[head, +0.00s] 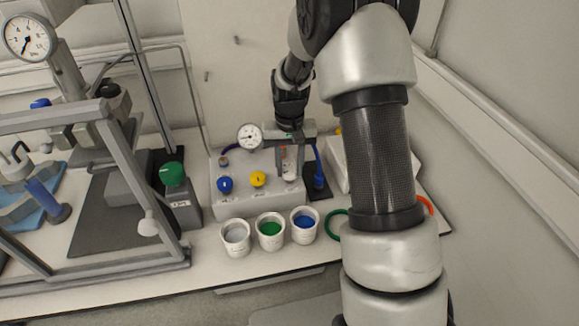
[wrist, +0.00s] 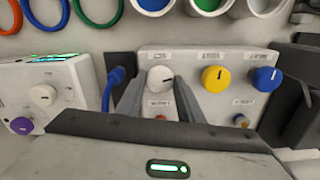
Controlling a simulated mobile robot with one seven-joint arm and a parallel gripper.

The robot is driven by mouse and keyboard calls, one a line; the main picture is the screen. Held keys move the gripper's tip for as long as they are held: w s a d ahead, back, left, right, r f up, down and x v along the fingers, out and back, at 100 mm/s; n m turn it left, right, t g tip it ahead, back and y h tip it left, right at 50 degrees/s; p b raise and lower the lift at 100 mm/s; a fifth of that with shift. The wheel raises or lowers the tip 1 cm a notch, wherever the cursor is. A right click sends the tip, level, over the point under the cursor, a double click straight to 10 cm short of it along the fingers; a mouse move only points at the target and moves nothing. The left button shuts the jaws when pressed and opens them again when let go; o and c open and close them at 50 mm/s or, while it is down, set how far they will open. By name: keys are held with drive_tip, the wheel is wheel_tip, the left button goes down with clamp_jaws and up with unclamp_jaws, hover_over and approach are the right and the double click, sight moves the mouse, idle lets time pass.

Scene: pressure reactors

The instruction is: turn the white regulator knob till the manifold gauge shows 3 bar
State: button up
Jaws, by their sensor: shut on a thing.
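The white regulator knob (wrist: 160,78) sits on the face of the grey manifold box (wrist: 210,60) in the wrist view, with a dark pointer line on it. My gripper (wrist: 159,88) has one finger on each side of the knob and is shut on it. In the head view my gripper (head: 290,160) reaches down to the right part of the manifold box (head: 235,170), and the knob is mostly hidden there. The manifold gauge (head: 249,136) stands at the back left of the box; its dial is too small to read surely.
A yellow knob (head: 258,179) and a blue knob (head: 225,184) sit left of my gripper. Cups of grey, green (head: 270,231) and blue stand in front. A blue hose (head: 319,166) runs close on the right. A larger gauge (head: 28,37) is at far left.

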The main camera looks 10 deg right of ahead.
sight(290, 170)
drive_tip(key=o, duration=1.1)
drive_tip(key=shift+c, duration=0.2)
drive_tip(key=shift+r, duration=0.1)
wheel_tip(290, 170, up, 17)
drive_tip(key=shift+r+p, duration=0.15)
drive_tip(key=shift+p, duration=0.3)
